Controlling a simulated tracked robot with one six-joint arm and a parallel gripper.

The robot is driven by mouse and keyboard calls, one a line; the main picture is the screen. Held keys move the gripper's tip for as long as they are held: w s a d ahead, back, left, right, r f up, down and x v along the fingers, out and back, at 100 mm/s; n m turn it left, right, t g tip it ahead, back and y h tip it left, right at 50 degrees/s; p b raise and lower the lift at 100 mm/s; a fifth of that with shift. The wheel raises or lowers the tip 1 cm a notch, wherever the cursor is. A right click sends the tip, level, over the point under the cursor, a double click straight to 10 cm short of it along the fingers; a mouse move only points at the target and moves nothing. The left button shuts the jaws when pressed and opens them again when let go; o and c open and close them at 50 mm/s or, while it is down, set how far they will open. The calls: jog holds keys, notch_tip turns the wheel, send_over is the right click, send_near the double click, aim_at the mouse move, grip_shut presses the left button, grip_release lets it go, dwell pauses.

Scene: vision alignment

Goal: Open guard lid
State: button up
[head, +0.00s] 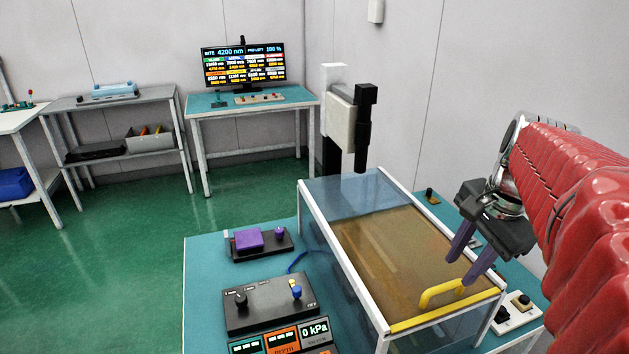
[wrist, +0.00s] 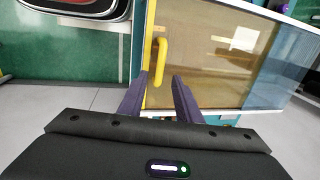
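The guard lid (head: 400,240) is a clear panel in a white frame on the teal table, lying flat and shut over a brown bed. A yellow handle (head: 440,292) stands on its yellow front edge. It also shows in the wrist view (wrist: 160,62). My gripper (head: 462,268) is open and empty, with two purple fingers pointing down towards the handle from the right. In the wrist view the fingertips (wrist: 159,77) are spread to either side of the handle's near end. I cannot tell whether they touch it.
A control box (head: 270,302) with knobs, a display panel (head: 285,337) and a purple block (head: 248,239) on a dark base sit left of the guard. A black-and-white column (head: 345,115) stands behind it. A small switch box (head: 517,312) is at the right. Green floor is clear at left.

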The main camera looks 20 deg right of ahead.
aim_at(449, 284)
jog(key=f, duration=0.2)
jog(key=w+f, duration=0.1)
jog(key=f, duration=0.2)
jog(key=shift+f, duration=0.3)
jog(key=shift+c, duration=0.7)
grip_shut()
